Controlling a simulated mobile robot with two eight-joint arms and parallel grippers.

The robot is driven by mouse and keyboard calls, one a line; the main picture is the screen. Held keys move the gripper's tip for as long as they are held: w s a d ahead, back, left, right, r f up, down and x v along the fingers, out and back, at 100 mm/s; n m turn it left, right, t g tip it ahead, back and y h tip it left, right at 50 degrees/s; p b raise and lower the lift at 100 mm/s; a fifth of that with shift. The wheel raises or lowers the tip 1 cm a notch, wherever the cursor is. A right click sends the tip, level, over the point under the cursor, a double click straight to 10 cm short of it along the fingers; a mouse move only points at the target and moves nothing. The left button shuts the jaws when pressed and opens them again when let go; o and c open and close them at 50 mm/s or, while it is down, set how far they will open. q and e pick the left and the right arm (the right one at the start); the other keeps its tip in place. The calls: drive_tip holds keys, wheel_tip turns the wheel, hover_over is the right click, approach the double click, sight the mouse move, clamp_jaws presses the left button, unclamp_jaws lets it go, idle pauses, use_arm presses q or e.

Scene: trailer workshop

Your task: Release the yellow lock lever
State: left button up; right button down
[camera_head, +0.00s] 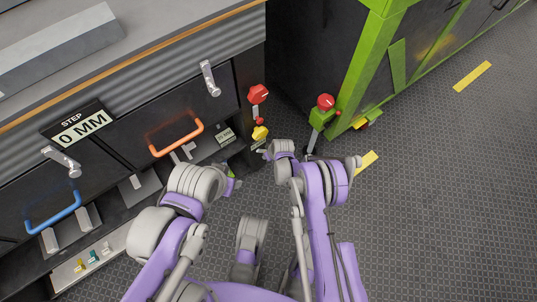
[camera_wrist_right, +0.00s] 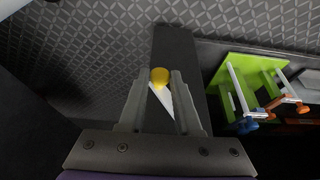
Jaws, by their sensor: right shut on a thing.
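The yellow lock lever (camera_head: 260,132) sits low at the right end of the dark cabinet, below a red knob. In the right wrist view its round yellow knob (camera_wrist_right: 159,76) lies between my right fingertips, with a pale shaft below it. My right gripper (camera_wrist_right: 160,84) is shut on the lever. In the head view my right gripper (camera_head: 265,153) reaches to the lever from below right, its fingers small there. My left gripper (camera_head: 233,182) is lower left, near the cabinet front and mostly hidden by its own wrist; its fingers are unclear.
An orange handle (camera_head: 176,138) and a blue handle (camera_head: 53,212) stick out from the cabinet drawers. Red knobs (camera_head: 258,94) and (camera_head: 326,101) stand near the lever and on a green post. A green-framed machine (camera_head: 372,50) stands behind.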

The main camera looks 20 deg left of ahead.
drive_tip(key=shift+r, duration=0.1)
drive_tip(key=shift+w+d+r+n+t+h, duration=0.1)
drive_tip(key=shift+r+n+t+h, duration=0.2)
drive_tip(key=shift+t+h, duration=0.45)
drive_tip(key=shift+w+r+n+t+h, duration=0.2)
drive_tip(key=shift+t+h, duration=0.3)
drive_tip(key=shift+t, duration=0.5)
drive_tip(key=shift+s+d+r+n+t+h, duration=0.1)
drive_tip(key=shift+r+n+t+h, duration=0.2)
drive_tip(key=shift+t+h, duration=0.45)
drive_tip(key=shift+r, duration=0.1)
drive_tip(key=c, duration=0.6)
unclamp_jaws()
drive_tip(key=shift+c, duration=0.2)
drive_tip(key=shift+p, duration=0.3)
drive_tip(key=p+v, duration=0.2)
drive_tip(key=v, duration=0.8)
drive_tip(key=shift+s+r+p, duration=0.15)
drive_tip(key=shift+s+p, duration=0.2)
drive_tip(key=shift+s, duration=0.05)
